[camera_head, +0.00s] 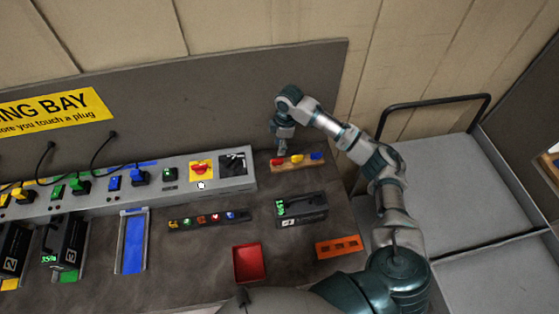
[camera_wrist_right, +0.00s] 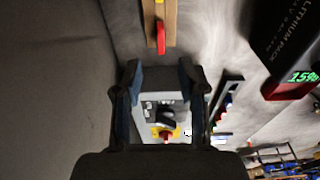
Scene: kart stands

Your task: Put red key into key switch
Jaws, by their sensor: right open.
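The red key (camera_head: 278,161) is at the left end of a wooden holder (camera_head: 290,168), with a yellow key (camera_head: 297,158) and a blue key (camera_head: 316,156) beside it. In the wrist view the red key (camera_wrist_right: 161,38) is beyond my right gripper's fingertips, apart from them. My right gripper (camera_head: 281,151) is above the holder's left end; in the wrist view the fingers (camera_wrist_right: 159,74) are apart with nothing between them. A black switch panel (camera_head: 233,163), apparently the key switch, is on the grey console's right end; it also shows in the wrist view (camera_wrist_right: 167,114). My left gripper is out of view.
A red knob on a yellow plate (camera_head: 201,168) is left of the black panel. A battery pack (camera_head: 302,208), red tray (camera_head: 248,264), orange block (camera_head: 339,247) and strip of coloured buttons (camera_head: 208,219) lie on the dark bench. A back wall rises behind the holder.

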